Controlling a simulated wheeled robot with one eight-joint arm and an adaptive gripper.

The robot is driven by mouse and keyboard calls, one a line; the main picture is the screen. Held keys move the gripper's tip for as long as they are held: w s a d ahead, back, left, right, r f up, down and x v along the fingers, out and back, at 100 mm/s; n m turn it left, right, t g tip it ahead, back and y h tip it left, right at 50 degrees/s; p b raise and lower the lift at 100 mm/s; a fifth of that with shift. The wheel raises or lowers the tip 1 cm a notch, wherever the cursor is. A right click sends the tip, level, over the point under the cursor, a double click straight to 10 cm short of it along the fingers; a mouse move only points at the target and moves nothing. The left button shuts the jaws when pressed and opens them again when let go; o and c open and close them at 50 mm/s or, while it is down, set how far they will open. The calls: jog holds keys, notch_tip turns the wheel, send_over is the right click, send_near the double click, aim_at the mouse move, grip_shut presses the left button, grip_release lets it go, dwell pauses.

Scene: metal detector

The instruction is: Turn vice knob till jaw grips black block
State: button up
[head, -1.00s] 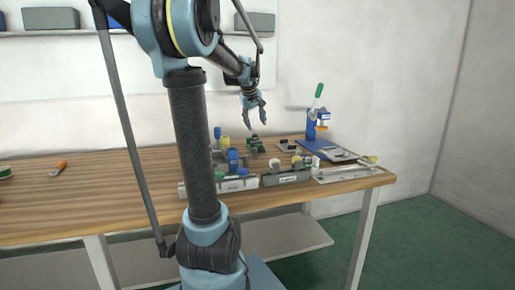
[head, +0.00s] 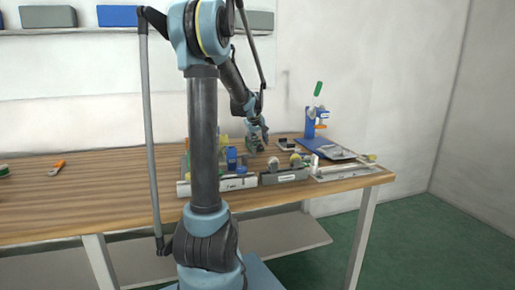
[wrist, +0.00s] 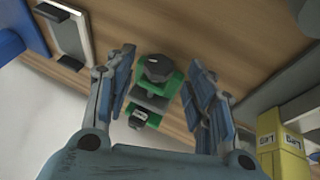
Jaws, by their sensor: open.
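The green vice (wrist: 172,88) sits on the wooden table below my gripper in the wrist view. Its dark, many-sided knob (wrist: 157,68) lies between my two fingers, with gaps visible on both sides. A grey jaw part shows below the knob, and a small black block (wrist: 137,115) appears beside it; whether the jaw touches the block is unclear. My gripper (wrist: 160,62) is open, with nothing held. In the head view my gripper (head: 257,138) is low over the table and largely covers the vice.
Yellow boxes (wrist: 282,148) stand at the lower right of the wrist view. A grey-framed item (wrist: 66,32) lies at upper left. In the head view, a blue stand (head: 311,125) is right of my gripper. The table's left part is mostly clear.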

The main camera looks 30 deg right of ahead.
aim_at(259, 147)
jog(key=shift+x, duration=1.4)
jog(key=shift+c, duration=0.6)
jog(key=c, duration=1)
